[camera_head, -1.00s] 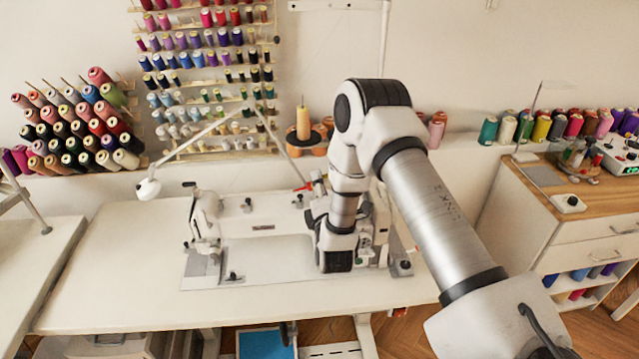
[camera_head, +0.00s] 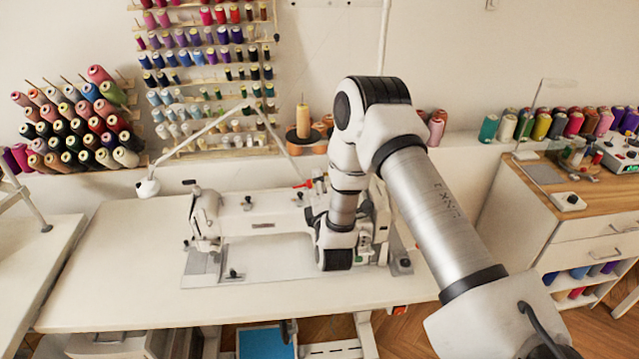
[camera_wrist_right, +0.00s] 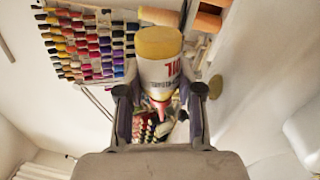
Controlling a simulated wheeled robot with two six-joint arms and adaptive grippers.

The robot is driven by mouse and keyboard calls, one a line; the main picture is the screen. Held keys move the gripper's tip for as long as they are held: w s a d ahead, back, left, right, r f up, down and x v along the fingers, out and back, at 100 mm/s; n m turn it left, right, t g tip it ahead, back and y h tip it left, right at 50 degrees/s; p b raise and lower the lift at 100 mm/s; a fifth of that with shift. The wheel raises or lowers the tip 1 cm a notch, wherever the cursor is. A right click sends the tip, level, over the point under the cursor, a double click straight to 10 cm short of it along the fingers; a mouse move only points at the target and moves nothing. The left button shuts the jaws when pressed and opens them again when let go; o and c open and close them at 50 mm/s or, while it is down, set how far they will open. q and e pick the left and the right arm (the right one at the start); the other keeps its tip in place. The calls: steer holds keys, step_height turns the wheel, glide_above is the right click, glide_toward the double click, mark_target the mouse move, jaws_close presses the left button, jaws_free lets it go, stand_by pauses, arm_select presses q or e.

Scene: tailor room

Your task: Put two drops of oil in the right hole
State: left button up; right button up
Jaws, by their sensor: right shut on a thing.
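The white sewing machine (camera_head: 250,218) stands on the white table, its head at the left end. My right arm reaches over its right end and hides part of it. I cannot make out the oil holes. In the right wrist view, my right gripper (camera_wrist_right: 160,98) is shut on the oil bottle (camera_wrist_right: 159,72). The bottle has an amber end, a white label with red lettering and a red nozzle pointing toward the bottom of that picture. In the head view, the bottle and gripper fingers are not clearly visible behind my wrist. My left gripper is out of view.
A thread cone on a stand (camera_head: 303,125) rises behind the machine. A thin lamp arm (camera_head: 215,130) crosses at the back left. The sewing table (camera_head: 110,260) is clear at its left. A wooden-topped cabinet (camera_head: 540,185) stands at the right.

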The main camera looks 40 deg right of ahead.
steer(key=m+b, duration=0.1)
steer(key=f+m, duration=0.1)
steer(key=m, duration=0.1)
steer(key=shift+b, duration=0.35)
steer(key=shift+d+m+h, duration=0.1)
steer(key=shift+m+h, duration=0.2)
steer(key=shift+m, duration=0.1)
steer(key=shift+r, duration=0.1)
steer(key=m, duration=0.2)
steer(key=r+m+b, duration=0.1)
steer(key=shift+w+a, duration=0.1)
steer(key=shift+a, duration=0.15)
steer(key=shift+w+a+r+m+g, duration=0.1)
steer(key=shift+r+m+g, duration=0.1)
steer(key=shift+m, duration=0.35)
steer(key=shift+a+r+m+g, duration=0.1)
steer(key=shift+m+g, duration=0.1)
steer(key=shift+m, duration=0.35)
steer(key=shift+r+m, duration=0.2)
steer(key=shift+m, duration=0.2)
